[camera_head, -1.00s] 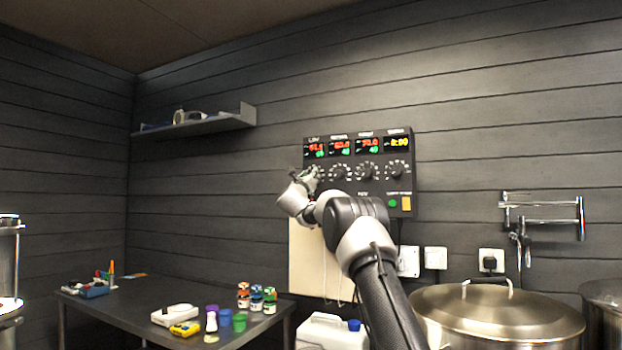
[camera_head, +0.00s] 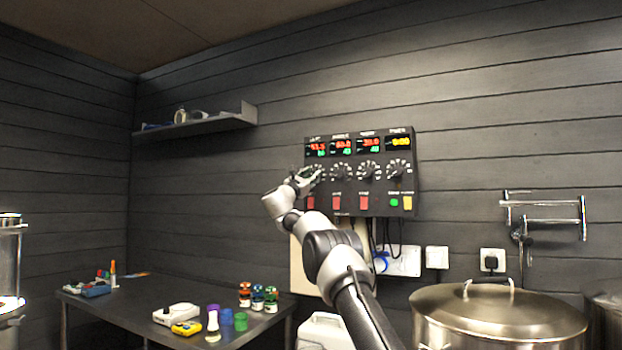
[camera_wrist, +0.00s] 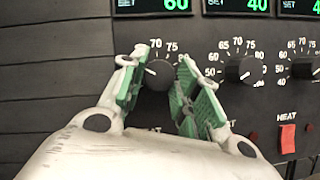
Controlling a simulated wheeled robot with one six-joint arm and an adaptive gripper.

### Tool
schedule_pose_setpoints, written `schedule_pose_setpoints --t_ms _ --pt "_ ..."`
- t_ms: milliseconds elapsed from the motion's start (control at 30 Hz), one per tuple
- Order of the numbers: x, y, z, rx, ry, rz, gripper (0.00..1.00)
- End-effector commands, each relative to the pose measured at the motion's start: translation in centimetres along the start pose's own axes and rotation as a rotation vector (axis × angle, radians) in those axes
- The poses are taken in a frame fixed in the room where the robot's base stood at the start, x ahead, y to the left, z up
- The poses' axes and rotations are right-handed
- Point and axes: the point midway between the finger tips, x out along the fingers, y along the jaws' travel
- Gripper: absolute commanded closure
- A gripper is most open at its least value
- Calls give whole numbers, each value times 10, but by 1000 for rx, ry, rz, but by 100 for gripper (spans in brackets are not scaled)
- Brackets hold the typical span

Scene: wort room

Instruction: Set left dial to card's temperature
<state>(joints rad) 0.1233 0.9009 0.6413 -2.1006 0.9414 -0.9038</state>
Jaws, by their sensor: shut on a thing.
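The left dial (camera_wrist: 158,75) is a black knob with a white pointer mark facing left in the wrist view. Scale marks 70 and 75 show above it; the lower marks are hidden behind my gripper. My gripper (camera_wrist: 157,70) has its green-padded fingers on both sides of the knob and is shut on it. In the head view my gripper (camera_head: 308,178) covers most of this dial at the panel's left. I cannot make out a card.
The control panel (camera_head: 360,185) has more dials to the right, such as the middle dial (camera_wrist: 240,68), close beside my right finger. Red heat switches (camera_wrist: 287,138) sit below. A table with jars (camera_head: 270,298) and a lidded kettle (camera_head: 500,310) stand lower down.

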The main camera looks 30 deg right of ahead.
Motion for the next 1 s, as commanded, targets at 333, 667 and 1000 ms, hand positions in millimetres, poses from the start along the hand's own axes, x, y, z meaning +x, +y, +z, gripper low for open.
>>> schedule_pose_setpoints --t_ms 333,667,1000 --pt "0 1 1 4 -1 0 92" --pt "0 0 1 3 -1 -1 47" --pt "-9 1 1 2 2 -1 47"
